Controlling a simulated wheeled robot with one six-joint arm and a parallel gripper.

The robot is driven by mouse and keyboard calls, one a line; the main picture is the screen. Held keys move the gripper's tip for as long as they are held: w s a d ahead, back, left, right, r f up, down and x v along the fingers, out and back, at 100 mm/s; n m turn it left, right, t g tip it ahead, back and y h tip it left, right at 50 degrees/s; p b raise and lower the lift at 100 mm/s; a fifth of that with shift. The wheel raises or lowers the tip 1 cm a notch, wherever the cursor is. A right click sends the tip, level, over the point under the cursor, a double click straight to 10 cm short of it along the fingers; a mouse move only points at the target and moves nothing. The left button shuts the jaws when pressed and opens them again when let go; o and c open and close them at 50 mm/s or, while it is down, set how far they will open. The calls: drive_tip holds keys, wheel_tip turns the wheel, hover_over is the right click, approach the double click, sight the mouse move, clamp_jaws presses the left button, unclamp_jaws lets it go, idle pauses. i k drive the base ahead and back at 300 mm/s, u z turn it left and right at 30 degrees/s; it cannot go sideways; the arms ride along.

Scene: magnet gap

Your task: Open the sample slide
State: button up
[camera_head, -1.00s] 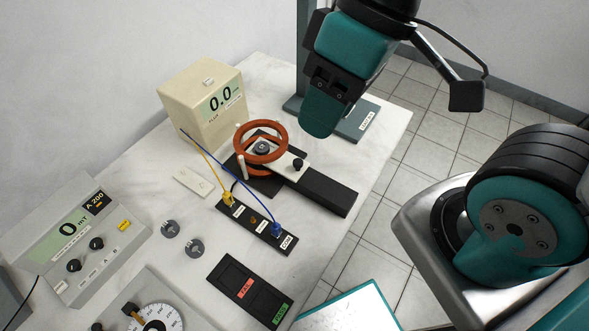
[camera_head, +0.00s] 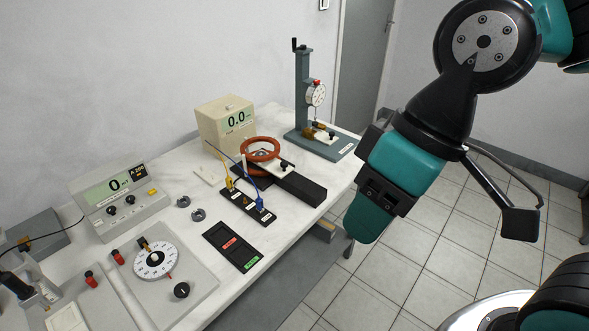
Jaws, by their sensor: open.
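The sample slide (camera_head: 286,166) is a pale plate with a black knob, lying on a long black rail (camera_head: 303,189). Its inner end runs beneath an orange ring coil (camera_head: 261,141), and the coil partly hides it. I cannot tell exactly how far in the slide sits. My gripper (camera_head: 362,222) is open, seen from the side, and points down just right of the bench edge, over the floor. It is apart from the slide and the rail, and I see nothing held in it.
Behind the coil stands a beige meter (camera_head: 226,123) reading 0.0. A grey stand with a dial gauge (camera_head: 316,94) is at the far end. A terminal strip (camera_head: 247,207) with yellow and blue leads lies in front of the rail. A black tray (camera_head: 231,246) lies nearer.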

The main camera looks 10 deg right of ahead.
sight(280, 168)
drive_tip(key=z, duration=0.55)
drive_tip(key=i, duration=1.45)
drive_tip(key=u, duration=0.6)
